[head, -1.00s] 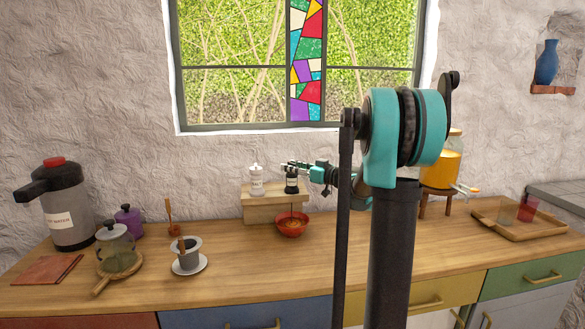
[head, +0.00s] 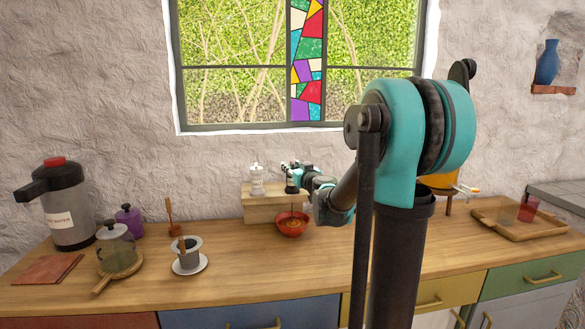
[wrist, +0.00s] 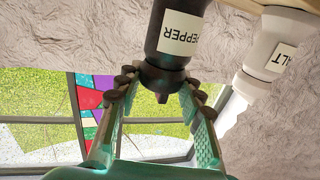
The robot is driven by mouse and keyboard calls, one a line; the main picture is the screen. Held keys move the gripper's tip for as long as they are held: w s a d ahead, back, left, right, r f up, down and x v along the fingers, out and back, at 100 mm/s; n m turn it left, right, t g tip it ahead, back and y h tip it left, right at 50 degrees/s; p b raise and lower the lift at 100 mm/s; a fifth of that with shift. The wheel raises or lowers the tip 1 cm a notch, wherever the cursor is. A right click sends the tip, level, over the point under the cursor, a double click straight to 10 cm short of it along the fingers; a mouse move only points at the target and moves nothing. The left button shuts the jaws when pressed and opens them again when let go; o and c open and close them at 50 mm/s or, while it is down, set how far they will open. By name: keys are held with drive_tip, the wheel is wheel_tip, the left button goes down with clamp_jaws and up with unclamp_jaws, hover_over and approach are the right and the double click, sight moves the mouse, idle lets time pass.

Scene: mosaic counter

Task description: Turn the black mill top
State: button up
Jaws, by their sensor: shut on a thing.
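The black mill (head: 291,184) stands upright on a wooden stand (head: 262,208). In the wrist view it appears upside down with a white PEPPER label (wrist: 182,38). My gripper (wrist: 158,82) has its two fingers on either side of the dark mill top (wrist: 161,78) and is shut on it. In the head view my gripper (head: 291,166) is small and partly covers the mill's upper part. A red bowl (head: 292,229) with brownish content sits in front of the stand. A thin dark streak shows above the bowl.
A white salt mill (head: 256,183) stands close left of the black one and also shows in the wrist view (wrist: 277,55). A cup on a saucer (head: 201,267) is left on the counter. A juice dispenser is partly hidden behind my arm. The counter's front is clear.

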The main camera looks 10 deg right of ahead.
idle(0.3)
drive_tip(key=o, duration=1.2)
drive_tip(key=shift+s, duration=0.1)
drive_tip(key=v, duration=1.1)
drive_tip(key=shift+s+d, duration=0.15)
drive_tip(key=shift+s, duration=0.25)
